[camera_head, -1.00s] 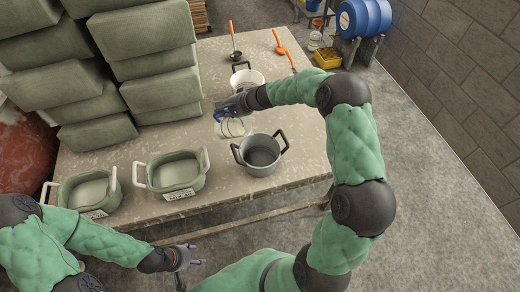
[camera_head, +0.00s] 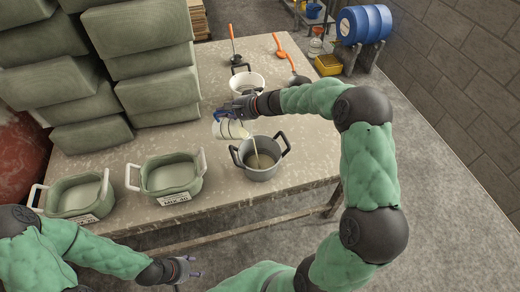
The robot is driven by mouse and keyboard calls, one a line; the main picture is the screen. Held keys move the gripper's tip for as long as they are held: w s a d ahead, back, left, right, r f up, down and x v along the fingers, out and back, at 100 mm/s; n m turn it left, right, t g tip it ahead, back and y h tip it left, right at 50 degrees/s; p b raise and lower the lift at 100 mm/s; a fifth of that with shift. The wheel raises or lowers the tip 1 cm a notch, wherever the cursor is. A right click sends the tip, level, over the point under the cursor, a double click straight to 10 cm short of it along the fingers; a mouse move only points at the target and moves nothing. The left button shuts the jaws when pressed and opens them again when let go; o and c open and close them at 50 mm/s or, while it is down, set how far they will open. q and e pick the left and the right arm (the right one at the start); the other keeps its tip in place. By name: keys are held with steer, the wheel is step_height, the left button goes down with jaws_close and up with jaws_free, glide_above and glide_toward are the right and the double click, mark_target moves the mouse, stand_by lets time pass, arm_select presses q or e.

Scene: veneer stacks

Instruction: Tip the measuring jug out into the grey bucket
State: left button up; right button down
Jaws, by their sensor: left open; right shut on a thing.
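The measuring jug (camera_head: 232,130) is pale and see-through and lies tilted over on its side. My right gripper (camera_head: 232,110) is shut on it, above the left rim of the grey bucket. The grey bucket (camera_head: 262,172) has two dark handles and stands upright on the table. A thin pale stream runs from the jug into the bucket, and a pale patch shows on its floor. My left gripper (camera_head: 190,270) is open and empty, below the table's front edge. The jug's handle is mostly hidden by the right gripper.
Two green tubs with white handles, one in the middle (camera_head: 200,175) and one at left (camera_head: 52,203), stand on the table (camera_head: 225,200). A white bucket (camera_head: 246,80) and orange-handled ladles stand behind. Stacked green blocks (camera_head: 150,57) fill the back left.

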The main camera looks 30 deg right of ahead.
steer(key=shift+s+d+t+y+b, duration=0.4)
steer(key=shift+s+d+t+b, duration=0.15)
steer(key=shift+b, duration=1.2)
